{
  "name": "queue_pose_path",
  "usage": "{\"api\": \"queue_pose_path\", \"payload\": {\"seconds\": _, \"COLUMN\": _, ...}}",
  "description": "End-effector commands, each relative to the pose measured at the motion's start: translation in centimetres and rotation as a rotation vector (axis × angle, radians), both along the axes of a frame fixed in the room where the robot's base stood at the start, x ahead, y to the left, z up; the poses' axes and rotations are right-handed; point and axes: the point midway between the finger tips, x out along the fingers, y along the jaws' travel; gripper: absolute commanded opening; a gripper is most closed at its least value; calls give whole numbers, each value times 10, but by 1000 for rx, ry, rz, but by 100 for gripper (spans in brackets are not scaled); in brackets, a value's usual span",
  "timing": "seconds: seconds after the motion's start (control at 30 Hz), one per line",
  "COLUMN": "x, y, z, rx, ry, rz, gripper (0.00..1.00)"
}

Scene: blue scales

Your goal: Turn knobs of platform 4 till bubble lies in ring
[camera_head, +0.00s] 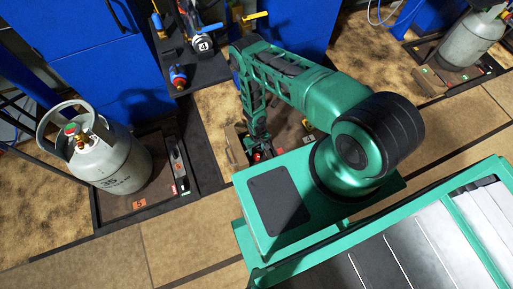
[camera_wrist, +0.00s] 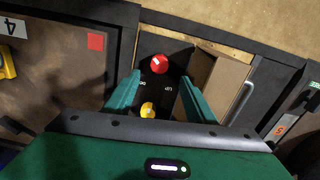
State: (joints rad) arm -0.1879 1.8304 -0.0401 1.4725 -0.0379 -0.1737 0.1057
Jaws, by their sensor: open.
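In the wrist view a black panel (camera_wrist: 155,86) carries a red knob (camera_wrist: 159,64) with a white mark and a yellow knob (camera_wrist: 148,110) nearer my wrist. My gripper (camera_wrist: 160,84) is open, its green fingers to the left and right of the panel. I cannot tell whether either finger touches a knob. A brown platform (camera_wrist: 65,75) with a white "4" label (camera_wrist: 12,27) and a red square (camera_wrist: 95,41) lies left of the fingers. No bubble or ring can be made out. In the head view my arm covers most of this platform.
In the head view a grey gas cylinder (camera_head: 116,160) stands on the neighbouring platform (camera_head: 140,203) with an orange "5" label. Blue cabinets (camera_head: 85,45) stand behind. Another cylinder (camera_head: 470,40) is at the upper right. An open brown flap (camera_wrist: 222,85) stands close beside the right finger.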

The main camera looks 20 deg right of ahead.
Motion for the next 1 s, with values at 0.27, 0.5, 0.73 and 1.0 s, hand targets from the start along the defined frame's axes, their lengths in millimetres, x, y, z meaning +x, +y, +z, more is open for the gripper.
{"api": "queue_pose_path", "payload": {"seconds": 0.27, "x": 0, "y": 0, "z": 22, "rx": 0, "ry": -1, "rz": 0, "gripper": 50}}
{"api": "queue_pose_path", "payload": {"seconds": 0.5, "x": 1, "y": 0, "z": 23, "rx": 0, "ry": -1, "rz": 0, "gripper": 50}}
{"api": "queue_pose_path", "payload": {"seconds": 0.73, "x": 0, "y": 0, "z": 23, "rx": 0, "ry": 0, "rz": 1, "gripper": 50}}
{"api": "queue_pose_path", "payload": {"seconds": 1.0, "x": 0, "y": 0, "z": 23, "rx": 0, "ry": 0, "rz": 1, "gripper": 50}}
